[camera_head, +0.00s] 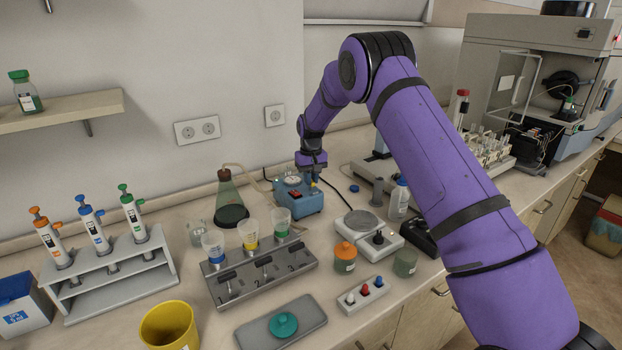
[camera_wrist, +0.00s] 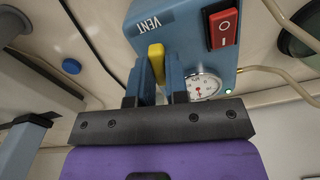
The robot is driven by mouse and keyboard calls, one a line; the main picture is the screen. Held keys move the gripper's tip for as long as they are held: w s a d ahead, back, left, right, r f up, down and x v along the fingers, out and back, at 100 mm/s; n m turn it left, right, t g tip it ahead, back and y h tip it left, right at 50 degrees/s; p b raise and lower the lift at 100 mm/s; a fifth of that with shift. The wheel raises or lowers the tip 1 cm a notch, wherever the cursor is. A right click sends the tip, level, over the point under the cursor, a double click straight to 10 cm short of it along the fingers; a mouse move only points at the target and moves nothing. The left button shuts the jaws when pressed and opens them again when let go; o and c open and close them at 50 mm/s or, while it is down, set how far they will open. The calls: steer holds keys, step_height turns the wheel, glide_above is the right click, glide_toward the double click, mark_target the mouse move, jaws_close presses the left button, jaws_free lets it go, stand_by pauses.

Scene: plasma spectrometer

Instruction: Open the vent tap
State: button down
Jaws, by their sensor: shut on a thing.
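The blue vacuum pump box (camera_head: 306,201) stands on the bench near the back wall. In the wrist view its blue casing (camera_wrist: 193,35) carries a white VENT label (camera_wrist: 155,21). The yellow vent tap (camera_wrist: 156,52) sticks out beside that label, and its lever points along my fingers. My gripper (camera_wrist: 160,70) is shut on the yellow tap, with one blue finger on each side of it. In the head view my gripper (camera_head: 312,176) reaches down at the box's right side, and the fingers and tap are small there. The tap's lower end is hidden between the fingers.
A red rocker switch (camera_wrist: 223,29) and a round gauge (camera_wrist: 205,84) sit beside the tap. A hose runs from the box to a conical flask (camera_head: 230,202) on the left. A hotplate (camera_head: 360,223) and white bottle (camera_head: 399,200) stand to the right.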

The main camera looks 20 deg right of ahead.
steer(key=shift+n, duration=1)
steer(key=c, duration=1.1)
jaws_free()
steer(key=shift+r, duration=0.15)
step_height(320, 180, up, 11)
steer(key=shift+f, duration=0.2)
step_height(320, 180, up, 8)
